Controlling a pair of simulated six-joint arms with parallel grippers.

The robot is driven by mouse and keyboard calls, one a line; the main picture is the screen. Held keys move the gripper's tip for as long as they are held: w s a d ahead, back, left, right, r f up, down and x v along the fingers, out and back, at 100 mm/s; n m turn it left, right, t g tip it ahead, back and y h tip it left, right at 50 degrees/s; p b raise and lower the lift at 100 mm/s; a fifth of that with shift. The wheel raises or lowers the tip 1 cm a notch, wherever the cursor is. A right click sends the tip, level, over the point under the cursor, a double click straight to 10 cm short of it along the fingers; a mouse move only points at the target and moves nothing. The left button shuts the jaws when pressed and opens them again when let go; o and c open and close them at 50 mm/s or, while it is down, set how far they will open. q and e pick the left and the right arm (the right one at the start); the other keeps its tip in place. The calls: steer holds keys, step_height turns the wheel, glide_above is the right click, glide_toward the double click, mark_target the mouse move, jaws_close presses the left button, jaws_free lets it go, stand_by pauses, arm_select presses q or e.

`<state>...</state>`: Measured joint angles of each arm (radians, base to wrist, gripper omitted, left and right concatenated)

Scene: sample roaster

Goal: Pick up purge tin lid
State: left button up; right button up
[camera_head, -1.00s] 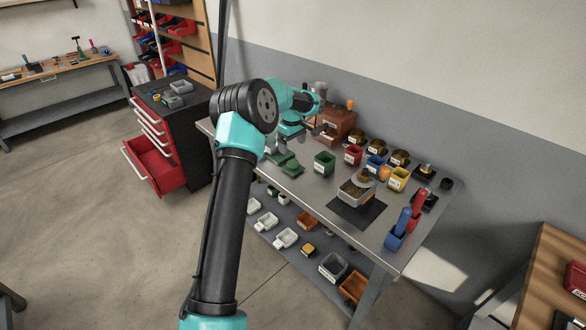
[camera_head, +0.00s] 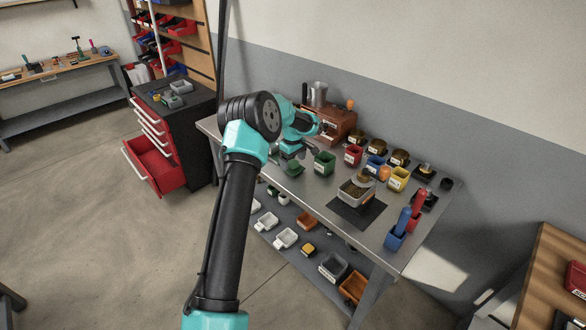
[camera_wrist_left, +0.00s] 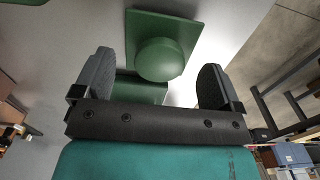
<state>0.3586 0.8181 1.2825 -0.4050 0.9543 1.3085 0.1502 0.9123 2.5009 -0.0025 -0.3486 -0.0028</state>
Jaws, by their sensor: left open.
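The purge tin lid is a green square plate with a round knob, lying on the metal table; it shows in the left wrist view (camera_wrist_left: 187,32) and partly behind my arm in the head view (camera_head: 292,168). My left gripper (camera_wrist_left: 155,78) is open, with its two fingers on either side of the near end of the knob in the wrist picture. No contact shows. In the head view my left gripper (camera_head: 311,150) is close by the lid, over the table. A green tin (camera_head: 325,163) stands just right of it. My right gripper is not in view.
A brown machine with a metal cup (camera_head: 318,94) stands behind the gripper. Red (camera_head: 353,155), blue (camera_head: 375,164) and yellow (camera_head: 398,180) bins stand to the right. A red tool cabinet (camera_head: 155,165) stands left.

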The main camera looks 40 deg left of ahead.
mark_target(293, 163)
arm_select(q)
steer(key=shift+f, duration=1.55)
steer(key=c, duration=0.7)
steer(key=shift+o, duration=0.2)
steer(key=shift+r, duration=0.15)
steer(key=shift+r, duration=1.4)
steer(key=shift+s+d+r, duration=0.1)
steer(key=shift+r, duration=0.25)
steer(key=s+d+r, duration=0.1)
steer(key=s+d, duration=0.9)
steer(key=s, duration=0.2)
steer(key=shift+r, duration=0.15)
